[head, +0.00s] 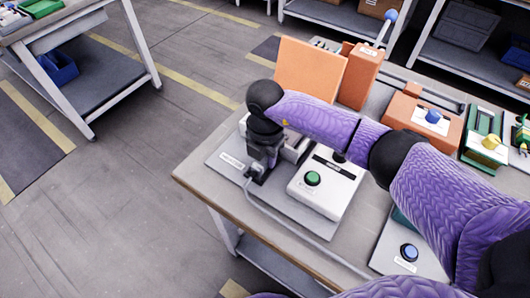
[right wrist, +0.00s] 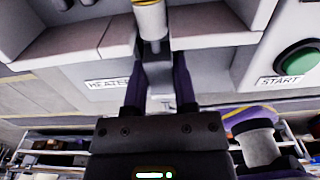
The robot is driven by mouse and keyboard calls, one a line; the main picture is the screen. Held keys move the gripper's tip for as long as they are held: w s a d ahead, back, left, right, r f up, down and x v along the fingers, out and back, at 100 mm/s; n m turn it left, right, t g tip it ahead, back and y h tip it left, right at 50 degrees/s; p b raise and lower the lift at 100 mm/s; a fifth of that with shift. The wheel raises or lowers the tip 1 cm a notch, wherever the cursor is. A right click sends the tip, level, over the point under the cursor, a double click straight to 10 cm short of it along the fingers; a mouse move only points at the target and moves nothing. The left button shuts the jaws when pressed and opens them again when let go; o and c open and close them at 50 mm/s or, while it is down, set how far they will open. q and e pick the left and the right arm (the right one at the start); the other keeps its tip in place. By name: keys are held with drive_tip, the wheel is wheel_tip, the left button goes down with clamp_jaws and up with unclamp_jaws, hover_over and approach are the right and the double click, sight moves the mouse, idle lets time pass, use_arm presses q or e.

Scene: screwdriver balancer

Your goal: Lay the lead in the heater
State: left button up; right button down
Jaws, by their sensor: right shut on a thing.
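The heater (head: 291,147) is a light grey block at the left end of the table, partly hidden behind my right gripper (head: 257,169). Its walls (right wrist: 217,37) and its HEATER label (right wrist: 108,83) show in the right wrist view. My right gripper is shut on the lead, low in front of the heater. In the right wrist view the lead's pale end with a yellow band (right wrist: 150,18) points at the gap between the heater walls. I cannot tell whether it rests there. The lead's grey cable (head: 291,227) runs along the table's front edge. My left gripper is not in view.
A white unit with a green START button (head: 313,178) stands right of the heater. An orange panel (head: 309,72) and orange box (head: 361,76) stand behind. A blue button (head: 408,251) sits nearer the front. The table's left corner is close to the gripper.

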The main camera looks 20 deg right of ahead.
drive_tip(key=shift+f, duration=0.2)
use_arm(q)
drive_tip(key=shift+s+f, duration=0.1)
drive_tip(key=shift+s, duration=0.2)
use_arm(e)
drive_tip(key=c, duration=0.6)
unclamp_jaws()
drive_tip(key=shift+o, duration=1.2)
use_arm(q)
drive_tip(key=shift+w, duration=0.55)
use_arm(e)
drive_tip(key=shift+o, duration=0.2)
wheel_tip(320, 180, up, 9)
drive_tip(key=p, duration=0.3)
drive_tip(key=shift+r, duration=0.5)
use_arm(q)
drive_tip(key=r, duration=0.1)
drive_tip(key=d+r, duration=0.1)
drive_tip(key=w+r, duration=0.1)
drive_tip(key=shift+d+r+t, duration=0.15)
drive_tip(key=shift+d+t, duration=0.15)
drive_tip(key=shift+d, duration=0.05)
